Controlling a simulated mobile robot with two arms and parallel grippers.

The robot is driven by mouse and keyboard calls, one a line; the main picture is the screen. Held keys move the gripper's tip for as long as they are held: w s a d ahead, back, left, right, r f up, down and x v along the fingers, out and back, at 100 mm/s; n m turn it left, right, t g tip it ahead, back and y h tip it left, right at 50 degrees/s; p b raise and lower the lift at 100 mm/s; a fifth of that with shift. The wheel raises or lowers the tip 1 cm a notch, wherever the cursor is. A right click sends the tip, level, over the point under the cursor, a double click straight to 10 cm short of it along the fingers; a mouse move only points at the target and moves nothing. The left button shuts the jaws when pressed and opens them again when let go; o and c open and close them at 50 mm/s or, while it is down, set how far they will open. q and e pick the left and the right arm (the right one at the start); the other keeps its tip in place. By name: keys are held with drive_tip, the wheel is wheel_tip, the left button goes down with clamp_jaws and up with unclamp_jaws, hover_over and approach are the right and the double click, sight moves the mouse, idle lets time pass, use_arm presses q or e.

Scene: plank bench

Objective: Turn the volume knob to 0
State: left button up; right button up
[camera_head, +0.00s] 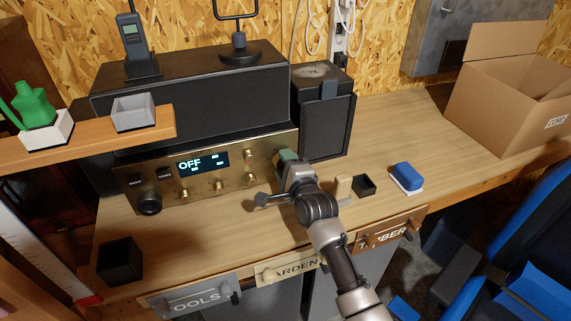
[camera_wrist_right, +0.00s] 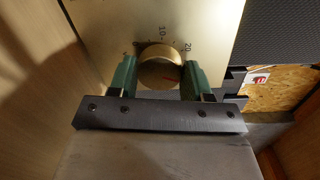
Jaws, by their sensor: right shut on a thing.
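The brass-fronted amplifier (camera_head: 225,182) stands on the bench and its display (camera_head: 203,162) reads OFF. My right gripper (camera_head: 287,157) is at the right end of its front panel and hides the knob there. In the right wrist view a round brass knob (camera_wrist_right: 160,66) sits between the two green fingers of my right gripper (camera_wrist_right: 159,80), which are shut on its sides. My left gripper is not in view.
Smaller knobs and a large black knob (camera_head: 149,203) are on the same panel. A wooden shelf (camera_head: 160,122) juts in at left. A black speaker (camera_head: 325,125) stands beside the amplifier. A blue-topped block (camera_head: 407,177) and a cardboard box (camera_head: 505,100) are further right.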

drive_tip(key=o, duration=0.9)
drive_tip(key=b+v, duration=0.1)
drive_tip(key=v, duration=1)
drive_tip(key=shift+f, duration=0.1)
